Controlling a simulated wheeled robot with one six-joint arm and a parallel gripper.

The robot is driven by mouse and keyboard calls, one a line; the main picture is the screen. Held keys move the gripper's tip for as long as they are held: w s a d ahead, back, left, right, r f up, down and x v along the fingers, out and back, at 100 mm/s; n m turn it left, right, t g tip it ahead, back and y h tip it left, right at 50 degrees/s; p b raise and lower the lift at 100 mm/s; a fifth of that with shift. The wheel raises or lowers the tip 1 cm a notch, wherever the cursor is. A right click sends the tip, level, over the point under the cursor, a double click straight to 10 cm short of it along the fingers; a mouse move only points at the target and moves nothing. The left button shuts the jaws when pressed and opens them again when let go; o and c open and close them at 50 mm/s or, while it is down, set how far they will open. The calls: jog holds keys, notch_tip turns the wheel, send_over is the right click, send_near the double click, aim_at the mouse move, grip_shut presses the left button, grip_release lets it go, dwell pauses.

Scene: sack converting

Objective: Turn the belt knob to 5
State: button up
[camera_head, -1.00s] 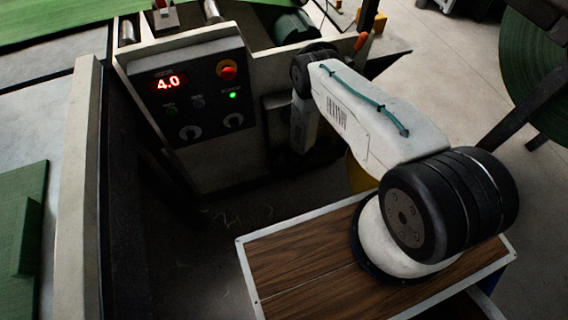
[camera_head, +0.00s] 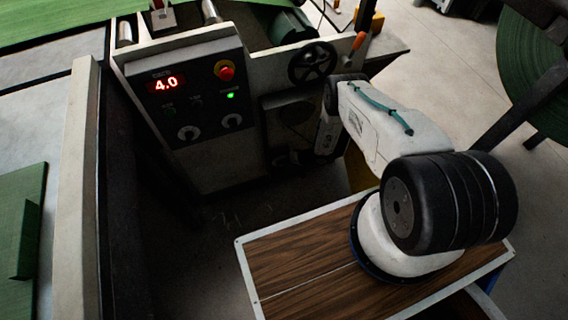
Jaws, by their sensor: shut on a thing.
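The dark control panel (camera_head: 205,105) stands at the left centre, on the front of a pale machine. Its red display (camera_head: 166,83) reads 4.0. I cannot tell from the small labels which is the belt knob. Nothing touches either knob. My arm bends over to the right of the panel, and its forearm runs down into shadow. I cannot make out my gripper there, nor anything held in it.
A red emergency button (camera_head: 225,71) and a lit green lamp (camera_head: 231,95) are on the panel. A black handwheel (camera_head: 312,63) and an orange-handled lever (camera_head: 357,42) stand to its right, near my arm. Dark open floor (camera_head: 235,215) lies below the panel.

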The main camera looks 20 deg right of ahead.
jog(key=shift+d+f+y, duration=0.1)
jog(key=shift+y, duration=0.3)
dwell(0.3)
jog(key=o, duration=1)
jog(key=shift+c, duration=0.2)
jog(key=v, duration=0.7)
jog(key=shift+s+d, duration=0.2)
jog(key=shift+d, duration=0.15)
